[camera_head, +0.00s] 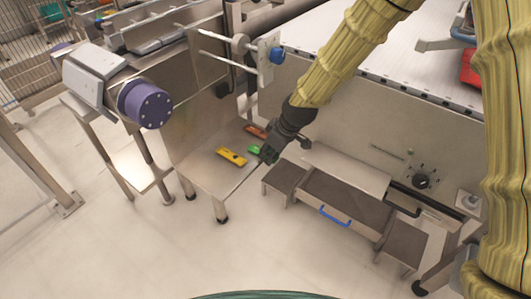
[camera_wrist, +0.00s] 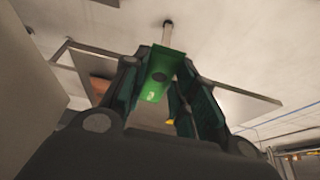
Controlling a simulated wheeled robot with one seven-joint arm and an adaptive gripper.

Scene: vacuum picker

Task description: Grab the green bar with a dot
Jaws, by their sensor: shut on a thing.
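The green bar (camera_wrist: 153,90) carries a round dark dot and shows between the fingers of my gripper (camera_wrist: 160,75) in the wrist view. My gripper is shut on it. In the head view my gripper (camera_head: 269,153) is at the right edge of a small metal table, and only a small part of the green bar (camera_head: 254,149) shows beside it. I cannot tell from these views whether the bar still touches the table.
A yellow bar (camera_head: 231,156) and an orange-red bar (camera_head: 255,131) lie on the small metal table (camera_head: 205,177). A metal panel rises behind the table. Steps and a drawer with a blue handle (camera_head: 335,216) stand to the right. Open floor lies in front.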

